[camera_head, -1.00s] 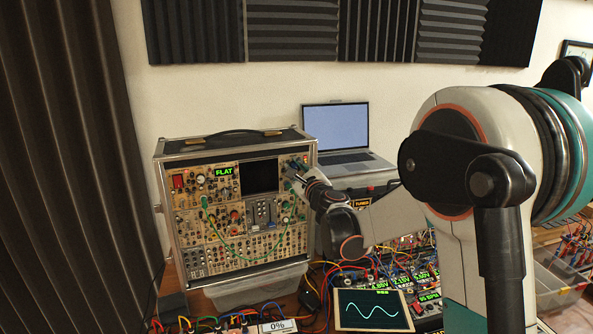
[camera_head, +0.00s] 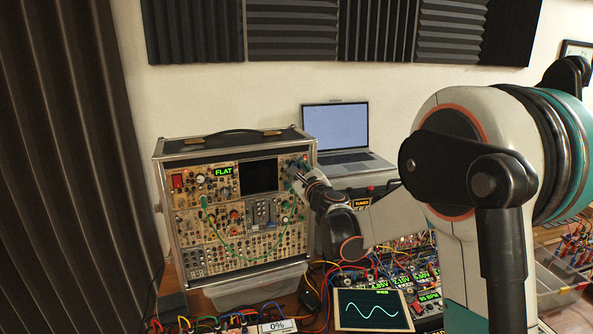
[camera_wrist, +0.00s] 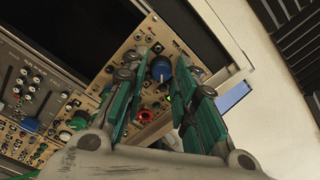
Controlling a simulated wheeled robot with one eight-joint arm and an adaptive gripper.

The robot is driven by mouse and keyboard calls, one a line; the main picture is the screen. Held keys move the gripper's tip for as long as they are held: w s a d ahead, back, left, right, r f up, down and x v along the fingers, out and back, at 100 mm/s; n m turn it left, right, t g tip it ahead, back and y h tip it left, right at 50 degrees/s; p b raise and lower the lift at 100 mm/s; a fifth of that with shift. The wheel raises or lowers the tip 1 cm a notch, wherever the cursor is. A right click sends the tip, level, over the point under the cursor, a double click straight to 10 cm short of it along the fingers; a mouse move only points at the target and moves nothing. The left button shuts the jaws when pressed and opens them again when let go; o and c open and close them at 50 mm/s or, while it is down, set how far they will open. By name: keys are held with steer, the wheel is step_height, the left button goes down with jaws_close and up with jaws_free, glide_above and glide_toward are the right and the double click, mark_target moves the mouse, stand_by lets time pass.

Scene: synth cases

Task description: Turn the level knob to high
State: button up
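The synth case (camera_head: 166,215) stands against the wall, its panel full of knobs, sockets and patch cables. A blue knob (camera_wrist: 160,69) sits on a tan module in the wrist view. I cannot read its label, so I cannot tell if it is the level knob. My gripper (camera_wrist: 163,66) is open, its teal fingers on either side of the blue knob, with a small gap showing. In the head view my gripper (camera_head: 294,170) is at the case's upper right corner and hides the knob there. A green display (camera_head: 223,172) reads FLAT.
A dark screen (camera_head: 258,177) is left of my gripper. A laptop (camera_head: 337,127) stands behind it at right. Green patch cables (camera_head: 222,245) loop across the lower panel.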

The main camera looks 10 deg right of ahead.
steer(key=s+d, duration=0.1)
steer(key=s, duration=1.1)
steer(key=shift+d, duration=0.15)
steer(key=shift+f, duration=0.1)
steer(key=s+a+f+n+g+y+b, duration=0.1)
steer(key=s+a+n+g+y, duration=0.2)
steer(key=s+n, duration=0.5)
steer(key=s+a+f+n+g+b, duration=0.1)
steer(key=s+a+n+g, duration=0.1)
steer(key=s+a+n, duration=0.6)
steer(key=s+d+f+n+g+h, duration=0.1)
steer(key=s+d+f+n+g, duration=0.1)
steer(key=s, duration=0.4)
steer(key=s+d+f+n+g+h+b, duration=0.1)
steer(key=s+d+f+n+g+h, duration=0.1)
steer(key=s+d+f+n, duration=0.2)
steer(key=s+d+f+n+g+h+b, duration=0.1)
steer(key=s+d+f+n+h, duration=0.1)
steer(key=s+f+n, duration=0.4)
steer(key=s+d, duration=0.1)
steer(key=s, duration=0.2)
steer(key=shift+s+d+g, duration=0.25)
steer(key=shift+d+g, duration=0.05)
steer(key=shift+g, duration=0.1)
